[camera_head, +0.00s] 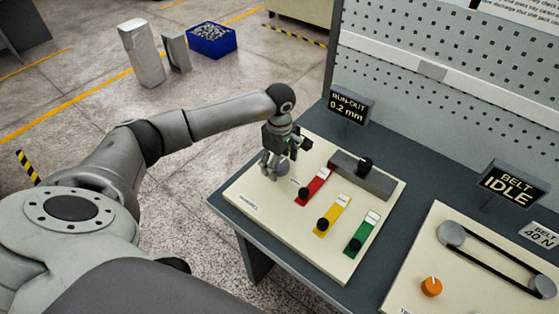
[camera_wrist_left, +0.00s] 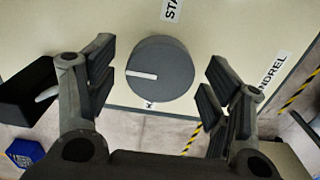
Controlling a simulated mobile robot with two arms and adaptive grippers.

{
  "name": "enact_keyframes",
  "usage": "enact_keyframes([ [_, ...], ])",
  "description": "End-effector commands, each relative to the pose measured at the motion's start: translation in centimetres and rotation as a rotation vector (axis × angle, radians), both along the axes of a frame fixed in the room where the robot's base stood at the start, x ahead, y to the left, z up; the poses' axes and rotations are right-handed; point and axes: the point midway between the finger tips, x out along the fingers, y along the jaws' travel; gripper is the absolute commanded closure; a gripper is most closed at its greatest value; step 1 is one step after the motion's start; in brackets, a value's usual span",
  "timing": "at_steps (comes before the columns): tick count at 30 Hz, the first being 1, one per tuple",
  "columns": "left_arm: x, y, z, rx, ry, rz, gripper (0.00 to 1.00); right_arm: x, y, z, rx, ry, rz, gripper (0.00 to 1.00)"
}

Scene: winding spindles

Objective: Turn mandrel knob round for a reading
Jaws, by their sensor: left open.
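The grey round mandrel knob (camera_wrist_left: 160,67) sits on the cream panel, its white mark pointing to the left in the wrist view. In the head view the knob (camera_head: 284,168) is partly hidden by my left gripper (camera_head: 273,167). That gripper is above the knob with its jaws apart; in the wrist view its fingers (camera_wrist_left: 157,82) stand on either side of the knob with gaps, not touching it. The run-out display (camera_head: 347,105) behind the panel reads 0.2 mm. My right gripper is not in view.
The cream panel (camera_head: 275,217) carries red (camera_head: 314,186), yellow (camera_head: 332,214) and green (camera_head: 361,231) slides with black knobs, and a grey block (camera_head: 362,174) with a black knob. To the right are an orange knob (camera_head: 431,287) and a belt display (camera_head: 506,184) reading IDLE.

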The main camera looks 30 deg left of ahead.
Motion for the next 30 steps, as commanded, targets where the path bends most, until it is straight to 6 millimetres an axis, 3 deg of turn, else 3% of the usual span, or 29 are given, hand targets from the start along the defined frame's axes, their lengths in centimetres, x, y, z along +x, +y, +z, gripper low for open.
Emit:
enact_keyframes([
  [2, 0.0, 0.0, 0.0, 0.000, 0.000, 0.000, 0.26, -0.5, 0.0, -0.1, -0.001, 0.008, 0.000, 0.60],
  [13, 0.0, 0.0, 0.0, 0.000, 0.000, 0.000, 0.72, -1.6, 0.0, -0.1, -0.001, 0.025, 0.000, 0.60],
  [23, 0.0, 0.0, -0.1, 0.000, 0.000, 0.054, 0.72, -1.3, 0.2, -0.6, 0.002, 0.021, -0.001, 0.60],
  [30, 0.0, 0.0, -0.2, 0.001, -0.001, 0.208, 0.72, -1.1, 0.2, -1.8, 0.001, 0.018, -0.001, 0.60],
])
